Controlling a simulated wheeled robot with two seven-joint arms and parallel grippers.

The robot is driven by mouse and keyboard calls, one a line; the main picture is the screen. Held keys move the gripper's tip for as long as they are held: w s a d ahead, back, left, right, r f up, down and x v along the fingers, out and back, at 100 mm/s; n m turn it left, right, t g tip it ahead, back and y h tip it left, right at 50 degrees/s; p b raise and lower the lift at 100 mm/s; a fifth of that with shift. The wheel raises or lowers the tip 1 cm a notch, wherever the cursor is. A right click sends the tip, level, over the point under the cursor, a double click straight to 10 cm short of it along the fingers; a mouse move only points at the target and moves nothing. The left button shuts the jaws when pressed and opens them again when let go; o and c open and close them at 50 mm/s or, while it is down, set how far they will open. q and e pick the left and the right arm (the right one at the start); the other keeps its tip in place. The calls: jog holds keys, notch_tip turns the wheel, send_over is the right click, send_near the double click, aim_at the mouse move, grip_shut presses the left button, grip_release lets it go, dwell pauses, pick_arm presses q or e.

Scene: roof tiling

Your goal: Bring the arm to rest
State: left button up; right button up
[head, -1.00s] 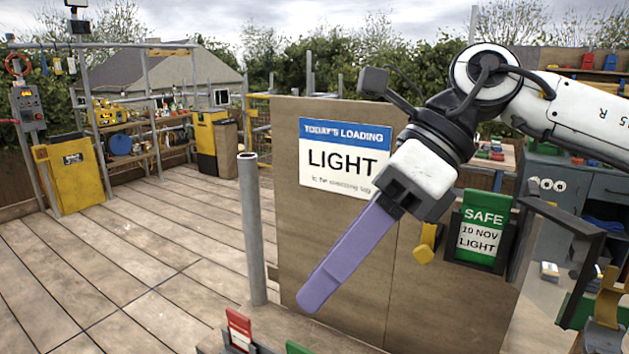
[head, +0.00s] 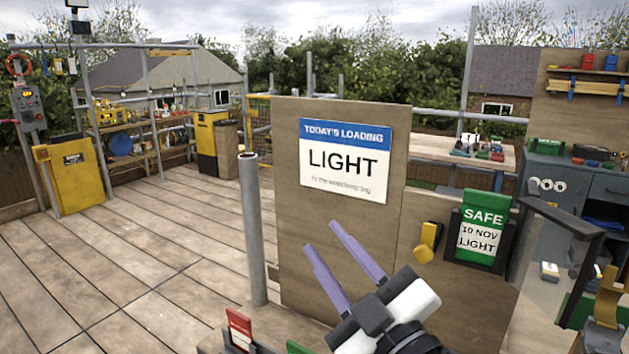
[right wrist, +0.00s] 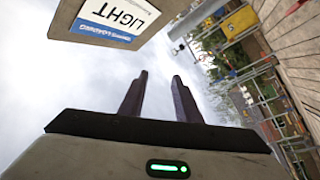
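My right gripper (head: 335,265) is low in front of the plywood board in the head view, its two purple fingers pointing up and left. The fingers are apart with nothing between them. In the right wrist view the two dark fingers (right wrist: 158,98) also stand apart against the sky, with nothing between them. My left gripper is not in view.
The plywood board (head: 290,220) carries a LIGHT loading sign (head: 345,160), a yellow handle (head: 428,242) and a green SAFE tag (head: 480,228). A grey pole (head: 252,230) stands left of it. Red (head: 239,328) and green tags are at the bottom. The left floor (head: 120,250) is clear.

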jog(key=s+d+f+m+g+h, duration=0.35)
jog(key=d+f, duration=0.25)
jog(key=f, duration=0.5)
jog(key=s+d+f+m+g+h, duration=0.35)
jog(key=d+f+m, duration=0.2)
jog(key=f, duration=0.65)
jog(key=s+d+f+m+g+h, duration=0.15)
jog(key=s+d+f+g, duration=0.25)
jog(key=s+f, duration=0.45)
jog(key=s+d+f+m+g+h, duration=0.15)
jog(key=s+d+f+g, duration=0.3)
jog(key=s, duration=0.75)
jog(key=w+a+f+t+y, duration=0.1)
jog(key=w+a+f+t, duration=0.1)
jog(key=f, duration=0.4)
jog(key=w+a+f+t+y, duration=0.1)
jog(key=a+f+t, duration=0.2)
jog(key=f, duration=0.3)
jog(key=shift+w+a+f+t, duration=0.25)
jog(key=shift+w+a+t, duration=0.05)
jog(key=shift+w+t, duration=0.15)
